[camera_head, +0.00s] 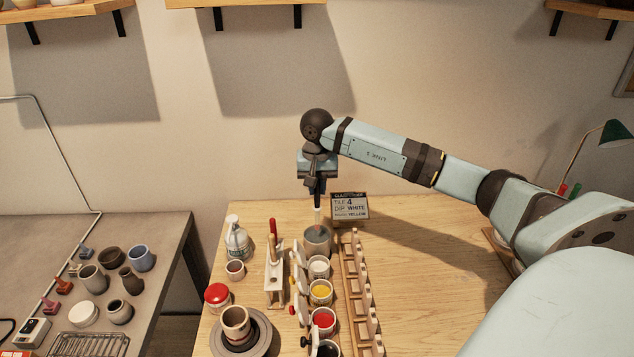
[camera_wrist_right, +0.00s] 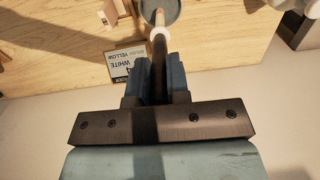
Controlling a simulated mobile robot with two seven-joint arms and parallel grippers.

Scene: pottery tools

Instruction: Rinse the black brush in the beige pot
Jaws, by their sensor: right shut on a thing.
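My right gripper (camera_head: 318,188) is above the back of the wooden table, pointing down and shut on a brush (camera_head: 317,215). In the right wrist view the brush (camera_wrist_right: 158,34) has a dark handle between the fingers and a pale lower part. The brush's lower end is at the pot's mouth; I cannot tell whether the tip is inside. My left gripper is in neither view.
Cups of white (camera_head: 319,268), yellow (camera_head: 321,291) and red (camera_head: 323,320) stand in front of the pot. A notched wooden rack (camera_head: 360,290) is to their right, a tool stand (camera_head: 275,278) to their left. A sign (camera_head: 350,207) stands close behind.

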